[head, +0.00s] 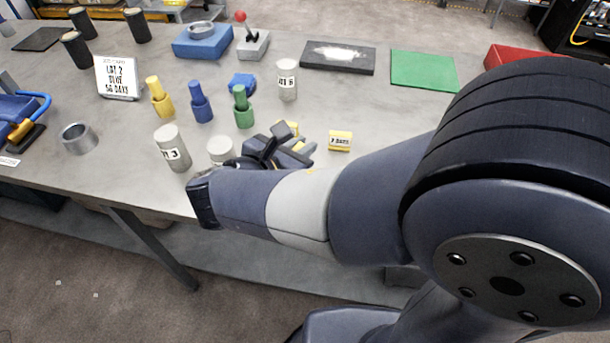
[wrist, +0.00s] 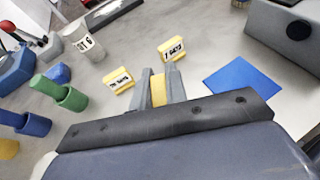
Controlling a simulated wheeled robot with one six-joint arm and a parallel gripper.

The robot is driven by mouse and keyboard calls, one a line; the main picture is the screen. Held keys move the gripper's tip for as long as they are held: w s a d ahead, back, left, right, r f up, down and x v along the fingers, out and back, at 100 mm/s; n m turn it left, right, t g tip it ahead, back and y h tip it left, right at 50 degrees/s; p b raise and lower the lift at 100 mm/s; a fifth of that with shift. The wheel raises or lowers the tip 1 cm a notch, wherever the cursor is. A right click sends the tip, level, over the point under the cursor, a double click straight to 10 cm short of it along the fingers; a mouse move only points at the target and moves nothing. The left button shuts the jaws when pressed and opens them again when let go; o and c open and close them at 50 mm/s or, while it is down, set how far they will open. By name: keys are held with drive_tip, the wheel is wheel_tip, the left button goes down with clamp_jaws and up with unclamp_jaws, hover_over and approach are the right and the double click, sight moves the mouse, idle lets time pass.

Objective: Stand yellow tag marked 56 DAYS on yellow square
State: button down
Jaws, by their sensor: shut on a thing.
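My gripper (wrist: 158,85) is shut on a yellow block-like piece (wrist: 158,92), probably a tag; its marking faces away from view. In the head view my gripper (head: 275,150) is low over the table, partly hidden by my arm. A yellow tag with a short DAYS label (wrist: 172,48) stands just ahead; it also shows in the head view (head: 340,141). Another yellow tag (wrist: 118,80) stands to the left of the fingers, its number too blurred to read. No yellow square is visible; a blue square (wrist: 241,85) lies to the right in the wrist view.
A sign reading LOT 2 BLUE 56 DAYS (head: 116,78) stands at the left. Labelled grey cylinders (head: 287,80) and yellow, blue and green (head: 242,106) pegged holders stand nearby. A green mat (head: 424,71) lies at the back. A grey block (wrist: 285,38) stands beyond the blue square.

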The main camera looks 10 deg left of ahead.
wheel_tip(320, 180, down, 7)
drive_tip(key=shift+r+b, duration=0.2)
drive_tip(key=shift+b, duration=0.2)
drive_tip(key=shift+f, duration=0.1)
drive_tip(key=shift+f, duration=0.15)
drive_tip(key=c, duration=1.4)
unclamp_jaws()
drive_tip(key=shift+r, duration=0.35)
drive_tip(key=v, duration=1.2)
drive_tip(key=shift+a+f, duration=0.1)
drive_tip(key=shift+f, duration=0.05)
